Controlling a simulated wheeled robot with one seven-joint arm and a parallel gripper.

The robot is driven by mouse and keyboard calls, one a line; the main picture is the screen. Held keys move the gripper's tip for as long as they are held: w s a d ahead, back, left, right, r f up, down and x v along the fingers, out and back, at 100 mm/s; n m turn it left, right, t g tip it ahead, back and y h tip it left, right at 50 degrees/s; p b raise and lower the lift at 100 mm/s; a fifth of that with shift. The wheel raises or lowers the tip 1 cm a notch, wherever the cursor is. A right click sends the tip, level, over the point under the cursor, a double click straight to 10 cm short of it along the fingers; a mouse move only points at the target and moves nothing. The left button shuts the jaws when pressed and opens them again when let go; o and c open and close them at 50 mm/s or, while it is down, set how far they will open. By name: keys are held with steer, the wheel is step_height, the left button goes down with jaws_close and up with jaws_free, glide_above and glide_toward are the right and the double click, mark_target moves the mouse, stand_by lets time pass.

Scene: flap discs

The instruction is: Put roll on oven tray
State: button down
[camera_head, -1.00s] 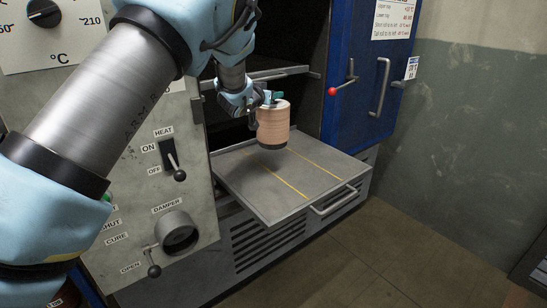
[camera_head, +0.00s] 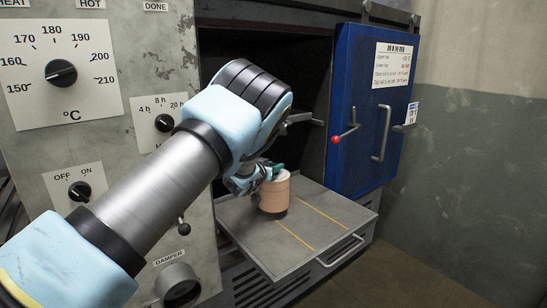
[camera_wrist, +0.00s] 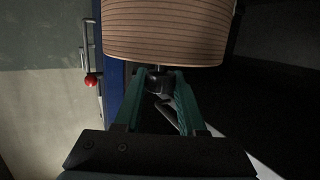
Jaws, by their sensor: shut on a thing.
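The roll (camera_head: 274,190) is an upright tan cylinder with fine bands and a dark base. It is over the left, rear part of the oven tray (camera_head: 335,215), a grey plate with two yellow lines, pulled out of the oven. I cannot tell whether its base touches the tray. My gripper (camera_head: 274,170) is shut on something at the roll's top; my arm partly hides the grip.
The dark oven opening (camera_head: 300,80) lies behind the tray. The blue door (camera_head: 362,105), with a red-knobbed lever (camera_head: 337,140), stands open at the right. The control panel (camera_head: 110,110) is left. The tray's front and right are bare, with a handle (camera_head: 340,250).

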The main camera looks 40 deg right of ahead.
steer(key=shift+f, duration=0.4)
steer(key=c, duration=0.9)
jaws_free()
steer(key=shift+f, duration=0.25)
steer(key=o, duration=0.4)
steer(key=shift+a, duration=0.1)
steer(key=b+v, duration=0.4)
steer(key=v, duration=0.8)
